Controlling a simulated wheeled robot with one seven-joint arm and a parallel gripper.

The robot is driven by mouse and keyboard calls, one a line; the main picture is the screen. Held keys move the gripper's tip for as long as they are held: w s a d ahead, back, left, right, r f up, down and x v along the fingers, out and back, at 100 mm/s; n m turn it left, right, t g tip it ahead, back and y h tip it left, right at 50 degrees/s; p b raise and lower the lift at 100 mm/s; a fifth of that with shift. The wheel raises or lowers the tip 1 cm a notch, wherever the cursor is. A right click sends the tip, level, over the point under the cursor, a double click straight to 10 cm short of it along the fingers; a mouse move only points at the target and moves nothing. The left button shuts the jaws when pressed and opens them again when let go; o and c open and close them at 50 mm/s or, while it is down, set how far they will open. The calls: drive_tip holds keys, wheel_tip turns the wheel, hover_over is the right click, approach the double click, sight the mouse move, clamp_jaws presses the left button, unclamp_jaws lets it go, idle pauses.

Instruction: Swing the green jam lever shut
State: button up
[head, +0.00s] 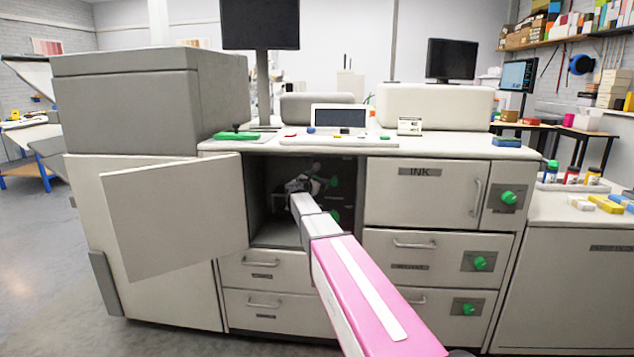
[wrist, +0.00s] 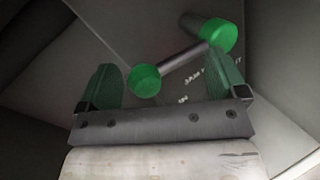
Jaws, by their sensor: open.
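The jam lever (wrist: 183,62) shows in the wrist view as a grey bar with a rounded green end (wrist: 145,81) and a green cylindrical grip (wrist: 218,36) at the upper right. Partly hidden printed lettering lies beside it on the panel. My gripper (wrist: 161,62) is open and empty, with the bar and its nearer green end in view between the two fingers. Contact cannot be told. In the head view my gripper (head: 305,183) is inside the dark open compartment (head: 272,234), where small green parts show to its right; which one is the lever is unclear.
The compartment's door (head: 170,215) stands swung open to the left. Its walls enclose my gripper closely. The closed INK door (head: 418,195) is to the right, with drawers (head: 262,301) below. Green knobs (head: 508,198) sit on the right front.

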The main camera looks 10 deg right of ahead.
drive_tip(key=c, duration=1.3)
drive_tip(key=shift+s+d+r+m+g+y, duration=0.1)
drive_tip(key=shift+d+r+m+g+y, duration=0.15)
drive_tip(key=shift+d+r+m+y, duration=0.65)
drive_tip(key=shift+s+d+r+m+g+y, duration=0.25)
drive_tip(key=shift+r+m, duration=0.4)
drive_tip(key=shift+m, duration=0.8)
drive_tip(key=shift+d+r+m+g+y, duration=0.4)
drive_tip(key=shift+r+m, duration=0.35)
drive_tip(key=shift+m, duration=0.4)
drive_tip(key=shift+a, duration=0.1)
drive_tip(key=o, duration=1.3)
